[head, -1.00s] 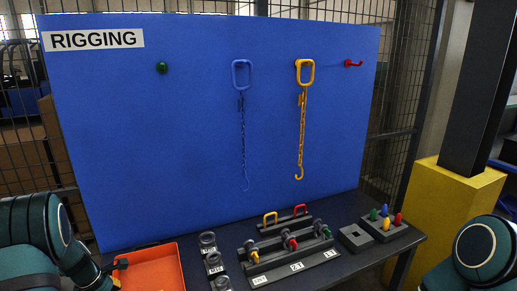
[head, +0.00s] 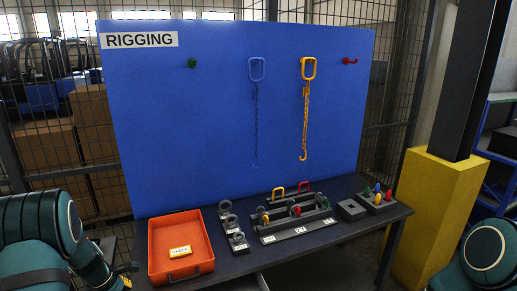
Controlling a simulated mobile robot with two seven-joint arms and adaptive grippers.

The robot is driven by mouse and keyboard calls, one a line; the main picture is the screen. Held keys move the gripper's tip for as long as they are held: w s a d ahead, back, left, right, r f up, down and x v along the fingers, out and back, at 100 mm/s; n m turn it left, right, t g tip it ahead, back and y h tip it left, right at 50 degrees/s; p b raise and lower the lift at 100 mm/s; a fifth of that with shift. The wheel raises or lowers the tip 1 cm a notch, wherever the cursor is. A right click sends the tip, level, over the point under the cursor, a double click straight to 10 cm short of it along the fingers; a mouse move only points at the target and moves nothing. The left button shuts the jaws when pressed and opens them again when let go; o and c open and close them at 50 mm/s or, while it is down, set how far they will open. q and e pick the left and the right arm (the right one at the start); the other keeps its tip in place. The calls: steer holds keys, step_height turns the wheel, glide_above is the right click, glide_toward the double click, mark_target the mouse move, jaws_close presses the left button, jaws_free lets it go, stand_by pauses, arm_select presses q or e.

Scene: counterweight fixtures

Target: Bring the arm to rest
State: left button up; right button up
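My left arm (head: 40,240) is teal and dark and comes in at the lower left. Its gripper (head: 126,275) shows small and partly at the bottom edge, left of the orange tray (head: 158,230) and seemingly apart from it. I cannot tell whether its fingers are open or shut, and I see nothing held in it. My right arm (head: 485,255) shows only as a teal rounded link at the lower right corner. Its gripper is out of the picture.
A dark table (head: 330,248) holds the tray with a yellow labelled item (head: 180,251), ring weights (head: 231,223), a labelled fixture rack (head: 295,231) and a peg block (head: 378,207). A blue rigging board (head: 210,120) with an orange chain (head: 305,110) stands behind. A yellow post base (head: 430,210) stands right.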

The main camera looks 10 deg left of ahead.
arm_select(q)
steer(key=s+d+f+m+g, duration=0.1)
steer(key=d+f+m, duration=0.25)
steer(key=d, duration=0.25)
steer(key=s+d+f+m, duration=0.1)
steer(key=d+f+m, duration=0.25)
steer(key=d, duration=0.25)
steer(key=s+d+f+m+t, duration=0.1)
steer(key=s+d+m, duration=0.2)
steer(key=d+m, duration=0.3)
steer(key=s+d+m+h, duration=0.1)
steer(key=s+d+m, duration=0.2)
steer(key=d, duration=0.6)
steer(key=s+d+f+m+t, duration=0.1)
steer(key=s+d+m, duration=0.35)
steer(key=d, duration=0.25)
step_height(320, 180, down, 10)
steer(key=b, duration=0.9)
steer(key=shift+w+d+m+h, duration=0.2)
steer(key=shift+d+m+h, duration=0.1)
steer(key=shift+m, duration=0.05)
arm_select(e)
step_height(320, 180, down, 10)
steer(key=shift+w+a+f, duration=0.15)
steer(key=shift+a, duration=0.1)
arm_select(q)
steer(key=shift+r, duration=0.15)
